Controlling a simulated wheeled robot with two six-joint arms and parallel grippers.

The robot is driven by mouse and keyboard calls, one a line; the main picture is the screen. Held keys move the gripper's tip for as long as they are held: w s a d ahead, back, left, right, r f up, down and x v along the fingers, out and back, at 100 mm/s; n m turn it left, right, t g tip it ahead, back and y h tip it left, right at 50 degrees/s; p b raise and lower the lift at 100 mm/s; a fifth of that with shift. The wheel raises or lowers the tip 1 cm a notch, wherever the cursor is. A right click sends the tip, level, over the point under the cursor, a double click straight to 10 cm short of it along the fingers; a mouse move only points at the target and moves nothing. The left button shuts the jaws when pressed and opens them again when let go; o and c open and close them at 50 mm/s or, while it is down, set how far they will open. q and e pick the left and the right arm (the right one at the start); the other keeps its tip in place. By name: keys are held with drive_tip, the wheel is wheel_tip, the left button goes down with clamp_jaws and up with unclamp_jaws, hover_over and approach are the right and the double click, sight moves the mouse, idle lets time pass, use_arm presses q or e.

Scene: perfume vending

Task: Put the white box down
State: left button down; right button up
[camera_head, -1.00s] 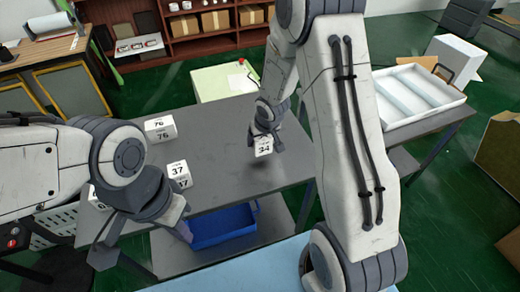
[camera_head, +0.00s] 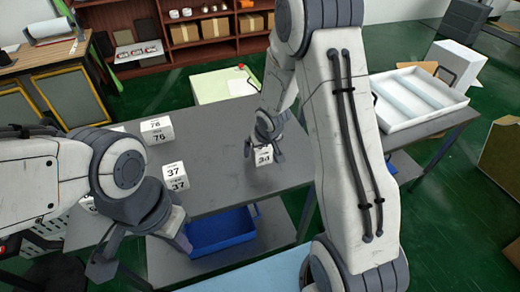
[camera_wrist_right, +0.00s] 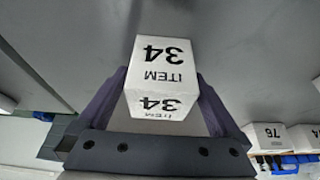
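In the right wrist view the box (camera_wrist_right: 163,75) sits between the two dark fingers of the right gripper (camera_wrist_right: 163,85). The fingertips meet its left and right sides. The box is upright and at or just above the tabletop; I cannot tell whether its underside touches. My left gripper (camera_head: 142,254) is at the table's front left, its fingers apart and empty.
White boxes marked 37 (camera_head: 175,176) and 76 (camera_head: 157,130) stand on the table's left. A blue bin (camera_head: 222,230) is below the front edge. A white tray (camera_head: 420,97) stands at right. The tabletop around the held box is clear.

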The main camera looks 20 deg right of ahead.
drive_tip(key=p+v, duration=0.8)
drive_tip(key=v, duration=0.3)
drive_tip(key=s+a+r+n+g, duration=0.1)
drive_tip(key=s+a+r+n, duration=0.3)
drive_tip(key=s+a+r, duration=0.65)
drive_tip(key=s+a+r+n+g, duration=0.1)
drive_tip(key=s+a+r, duration=0.1)
drive_tip(key=s, duration=0.5)
drive_tip(key=s+a+r+n+g+y, duration=0.1)
drive_tip(key=s+a+r+n+g, duration=0.1)
drive_tip(key=s, duration=0.6)
drive_tip(key=shift+s+a+n, duration=0.25)
drive_tip(key=shift+a+n, duration=0.05)
drive_tip(key=shift+a, duration=0.4)
